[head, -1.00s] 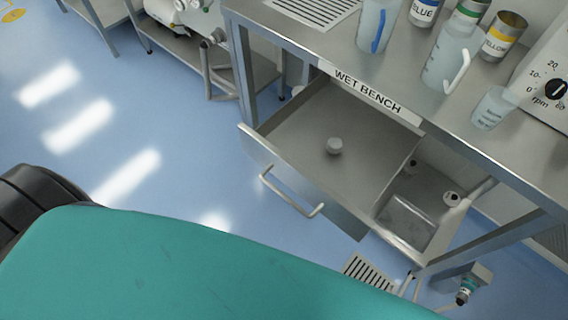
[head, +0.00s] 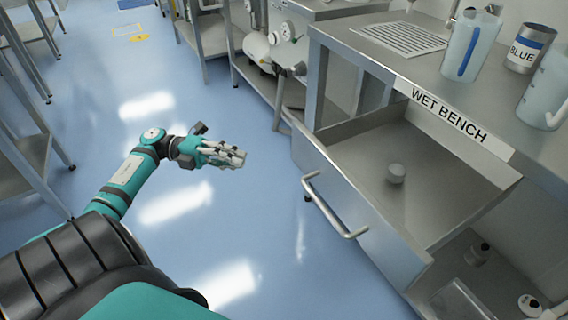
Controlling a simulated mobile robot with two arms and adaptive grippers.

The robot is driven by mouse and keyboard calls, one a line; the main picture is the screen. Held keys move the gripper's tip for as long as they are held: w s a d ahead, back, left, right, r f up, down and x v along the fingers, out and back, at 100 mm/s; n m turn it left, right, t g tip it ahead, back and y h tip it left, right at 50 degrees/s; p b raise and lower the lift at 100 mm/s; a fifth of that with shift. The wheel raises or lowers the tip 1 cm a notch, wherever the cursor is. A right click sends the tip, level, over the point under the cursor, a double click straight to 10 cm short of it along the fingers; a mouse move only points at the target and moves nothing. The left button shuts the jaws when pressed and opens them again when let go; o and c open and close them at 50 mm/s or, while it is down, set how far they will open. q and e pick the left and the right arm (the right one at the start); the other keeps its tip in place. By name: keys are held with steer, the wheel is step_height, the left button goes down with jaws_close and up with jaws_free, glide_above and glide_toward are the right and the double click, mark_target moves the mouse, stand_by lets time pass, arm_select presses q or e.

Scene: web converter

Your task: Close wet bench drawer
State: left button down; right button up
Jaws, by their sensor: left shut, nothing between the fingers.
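The wet bench drawer (head: 362,210) stands pulled out under the bench top, below the "WET BENCH" label (head: 448,115). Its bar handle (head: 333,208) is on the front panel, which faces the lower left. A small round grey object (head: 396,173) lies on the drawer's floor. My left gripper (head: 238,157) is shut and empty over the open floor, to the left of the drawer and apart from the handle. My right gripper is not in view.
A jug (head: 468,45) and a "BLUE" can (head: 529,48) stand on the bench top. A metal rack (head: 25,150) is at the left. A lower shelf with fittings (head: 478,254) is right of the drawer. The blue floor (head: 240,205) before the drawer is clear.

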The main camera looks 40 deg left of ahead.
arm_select(q)
glide_toward(312, 167)
steer(key=s+d, duration=0.2)
steer(key=d, duration=0.2)
steer(key=w, duration=0.3)
steer(key=shift+w+d+r, duration=0.1)
steer(key=shift+w+d, duration=0.2)
steer(key=shift+w, duration=0.1)
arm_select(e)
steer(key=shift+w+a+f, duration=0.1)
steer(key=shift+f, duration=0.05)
